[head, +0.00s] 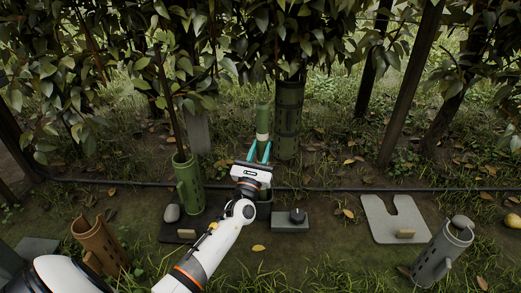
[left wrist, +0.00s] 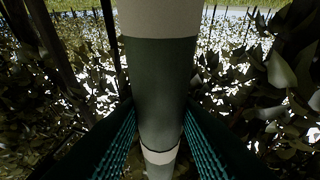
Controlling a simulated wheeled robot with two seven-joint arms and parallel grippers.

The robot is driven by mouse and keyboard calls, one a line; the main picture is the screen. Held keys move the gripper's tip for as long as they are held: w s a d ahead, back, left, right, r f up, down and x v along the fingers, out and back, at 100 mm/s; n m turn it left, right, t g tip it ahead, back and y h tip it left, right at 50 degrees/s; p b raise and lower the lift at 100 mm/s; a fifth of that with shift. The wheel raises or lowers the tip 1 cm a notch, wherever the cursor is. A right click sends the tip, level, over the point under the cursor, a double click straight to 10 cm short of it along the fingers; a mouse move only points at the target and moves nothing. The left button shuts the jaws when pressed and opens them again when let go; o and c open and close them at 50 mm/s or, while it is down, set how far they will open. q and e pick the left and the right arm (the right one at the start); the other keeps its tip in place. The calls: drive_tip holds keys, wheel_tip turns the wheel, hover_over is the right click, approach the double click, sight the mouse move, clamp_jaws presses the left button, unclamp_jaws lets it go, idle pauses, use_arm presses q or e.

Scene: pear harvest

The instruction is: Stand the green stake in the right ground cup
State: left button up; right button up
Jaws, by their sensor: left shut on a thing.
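My left gripper (head: 259,152) has its teal fingers shut on the green stake (head: 262,122), which has a pale band. The stake stands roughly upright in the jaws, above the soil. In the left wrist view the stake (left wrist: 160,85) runs between the ribbed fingers (left wrist: 160,135), with pale bands above and below the grip. A dark green cup-like part (head: 265,210) shows beside my wrist, mostly hidden by it. A green ground cup (head: 188,182) stands to the left with a thin brown pole in it. My right gripper is out of view.
A tall green slotted tube (head: 289,120) stands just behind the stake. A grey block with a dark knob (head: 290,221) is right of my wrist. A brown tube (head: 100,242) is at left.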

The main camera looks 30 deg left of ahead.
sight(261, 158)
use_arm(q)
drive_tip(key=shift+f+b, duration=1.5)
drive_tip(key=shift+f, duration=0.2)
drive_tip(key=o, duration=1.2)
drive_tip(key=shift+v, duration=1.3)
drive_tip(key=shift+r+v, duration=0.2)
drive_tip(key=shift+v, duration=0.9)
drive_tip(key=shift+r+v, duration=0.2)
drive_tip(key=shift+v, duration=0.9)
drive_tip(key=shift+s+r+p, duration=0.1)
drive_tip(key=shift+p, duration=0.25)
